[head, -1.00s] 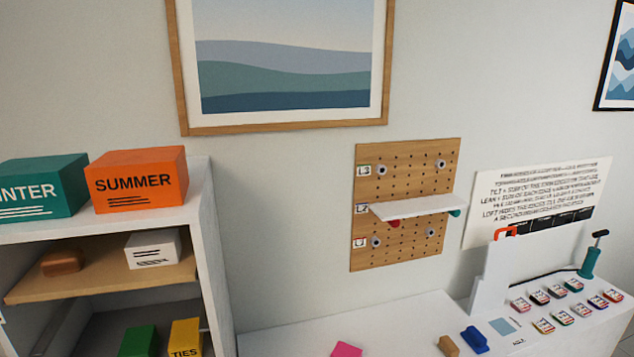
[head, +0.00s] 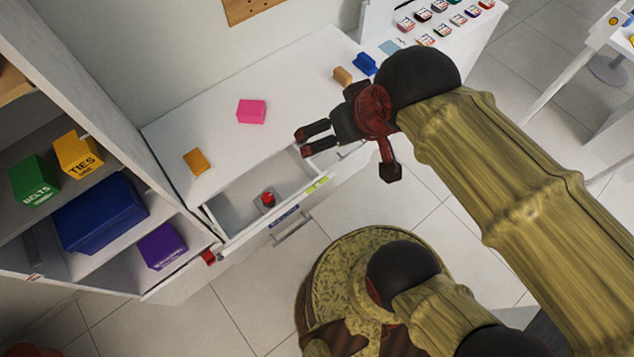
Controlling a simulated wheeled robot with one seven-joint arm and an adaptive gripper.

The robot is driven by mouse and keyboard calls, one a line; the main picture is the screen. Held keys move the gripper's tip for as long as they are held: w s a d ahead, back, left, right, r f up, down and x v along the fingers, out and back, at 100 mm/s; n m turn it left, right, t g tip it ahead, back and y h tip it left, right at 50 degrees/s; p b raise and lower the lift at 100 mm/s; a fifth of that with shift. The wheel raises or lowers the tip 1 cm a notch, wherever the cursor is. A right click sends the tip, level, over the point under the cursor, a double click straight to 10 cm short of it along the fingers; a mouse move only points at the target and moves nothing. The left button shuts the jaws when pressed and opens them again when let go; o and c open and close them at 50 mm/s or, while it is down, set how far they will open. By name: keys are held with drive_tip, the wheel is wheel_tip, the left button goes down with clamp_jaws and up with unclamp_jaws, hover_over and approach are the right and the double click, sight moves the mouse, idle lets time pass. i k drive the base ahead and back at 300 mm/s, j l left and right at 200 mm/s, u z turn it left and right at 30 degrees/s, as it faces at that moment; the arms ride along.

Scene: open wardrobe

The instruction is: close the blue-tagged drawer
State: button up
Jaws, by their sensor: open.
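One drawer (head: 228,212) of the white dresser is pulled out, with its pale inside showing. A blue tag (head: 284,215) and a bar handle (head: 291,231) are on its front. A small red item (head: 267,199) lies inside it. A yellow-green tag (head: 317,185) is near the right end of its front edge. My gripper (head: 303,144) is open and empty, its two fingers pointing left. In the picture it lies above the far right end of the drawer, and no contact shows.
A pink block (head: 251,111) and an orange block (head: 197,162) sit on the dresser top (head: 200,130). A tan block (head: 343,76) and a blue item (head: 365,64) are farther back. A shelf unit with boxes stands left. A red item (head: 208,257) is near its front edge. Floor in front looks open.

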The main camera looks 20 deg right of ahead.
sight(236, 210)
drive_tip(key=k+j, duration=0.25)
drive_tip(key=j, duration=0.15)
drive_tip(key=k+j, duration=0.25)
drive_tip(key=j, duration=0.15)
drive_tip(key=i+j+z, duration=0.1)
drive_tip(key=j, duration=0.15)
drive_tip(key=i+j, duration=0.1)
drive_tip(key=j, duration=0.15)
drive_tip(key=z, duration=0.05)
